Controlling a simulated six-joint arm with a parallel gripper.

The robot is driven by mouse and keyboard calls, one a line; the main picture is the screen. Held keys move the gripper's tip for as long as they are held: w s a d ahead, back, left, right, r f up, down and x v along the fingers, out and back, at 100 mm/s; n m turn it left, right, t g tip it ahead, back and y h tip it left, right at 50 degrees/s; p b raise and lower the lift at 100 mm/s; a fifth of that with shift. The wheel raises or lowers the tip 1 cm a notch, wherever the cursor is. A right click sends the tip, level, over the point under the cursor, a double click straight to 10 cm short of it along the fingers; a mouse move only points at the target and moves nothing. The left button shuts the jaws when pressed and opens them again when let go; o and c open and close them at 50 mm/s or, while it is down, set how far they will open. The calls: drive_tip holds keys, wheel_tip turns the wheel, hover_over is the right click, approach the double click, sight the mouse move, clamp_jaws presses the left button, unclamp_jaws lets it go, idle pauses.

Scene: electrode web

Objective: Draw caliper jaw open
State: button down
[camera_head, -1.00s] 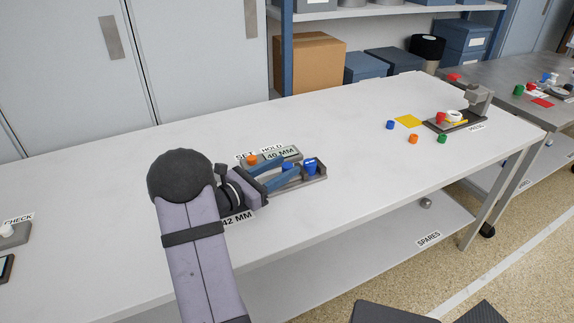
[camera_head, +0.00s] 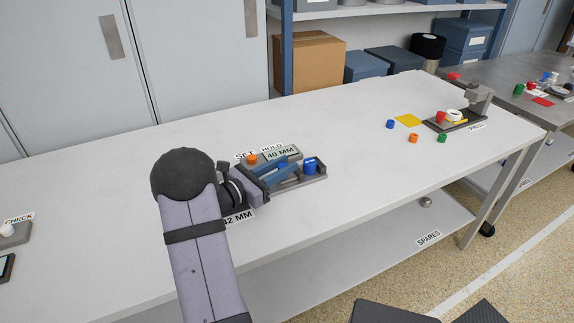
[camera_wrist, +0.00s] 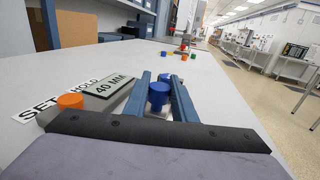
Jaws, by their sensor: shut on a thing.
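The caliper is a grey fixture (camera_head: 317,178) on the white bench, with a plate marked 40 MM (camera_head: 281,154) along its far side. An orange knob (camera_head: 252,159) stands at its left end, and it also shows in the wrist view (camera_wrist: 70,101). A blue knob (camera_wrist: 158,97) stands between the long blue fingers of my gripper (camera_wrist: 160,78). A second blue cylinder (camera_head: 310,166) stands at the right end, just beyond the fingertips. My gripper (camera_head: 290,171) reaches over the fixture from the left, shut on the nearer blue knob; the exact contact is hard to see.
A 42 MM label (camera_head: 238,217) lies by the front edge. SET (camera_wrist: 40,108) and HOLD labels are beside the plate. Bench between is clear.

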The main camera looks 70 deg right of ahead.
drive_tip(key=shift+w+a, duration=0.7)
drive_tip(key=shift+w, duration=0.1)
drive_tip(key=c, duration=1.9)
unclamp_jaws()
drive_tip(key=o, duration=0.4)
drive_tip(key=shift+a, duration=0.1)
drive_tip(key=shift+o, duration=0.2)
drive_tip(key=shift+b+v, duration=0.3)
drive_tip(key=shift+v, duration=3.35)
